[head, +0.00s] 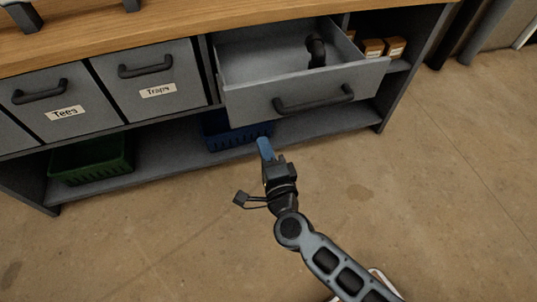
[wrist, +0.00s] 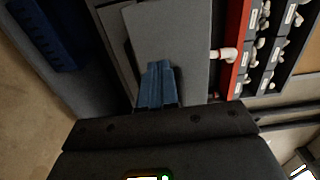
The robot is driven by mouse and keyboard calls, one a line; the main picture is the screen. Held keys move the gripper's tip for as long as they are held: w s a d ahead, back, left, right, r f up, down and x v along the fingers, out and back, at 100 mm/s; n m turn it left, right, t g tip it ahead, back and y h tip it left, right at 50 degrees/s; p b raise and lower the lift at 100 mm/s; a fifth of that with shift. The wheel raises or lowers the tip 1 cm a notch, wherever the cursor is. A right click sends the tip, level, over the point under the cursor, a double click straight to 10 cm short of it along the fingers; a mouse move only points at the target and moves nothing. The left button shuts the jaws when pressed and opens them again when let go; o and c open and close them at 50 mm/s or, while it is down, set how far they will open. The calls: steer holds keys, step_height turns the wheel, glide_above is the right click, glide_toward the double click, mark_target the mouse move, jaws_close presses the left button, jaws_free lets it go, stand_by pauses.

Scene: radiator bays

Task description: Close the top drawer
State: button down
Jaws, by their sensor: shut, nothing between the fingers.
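The open drawer (head: 245,98) is pulled out under the wooden top at the right of the cabinet. Its grey front carries a dark bar handle (head: 313,98), and a dark pipe elbow (head: 316,50) lies inside. My gripper (head: 265,148) is shut and empty, its blue fingers pointing toward the cabinet. In the head view it is below and left of the drawer's handle; I cannot tell whether it touches anything. In the wrist view the blue fingers (wrist: 158,84) show against a grey panel (wrist: 168,38), with no handle between them.
Two closed drawers labelled Tees (head: 65,113) and Traps (head: 158,91) are to the left. A green basket (head: 92,165) and a blue basket (head: 225,135) stand on the lower shelf. Small boxes (head: 383,47) sit in the right cubby. The floor in front is clear.

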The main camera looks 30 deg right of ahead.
mark_target(252, 112)
steer(key=x, duration=0.9)
steer(key=shift+w+d, duration=0.1)
steer(key=shift+w, duration=0.1)
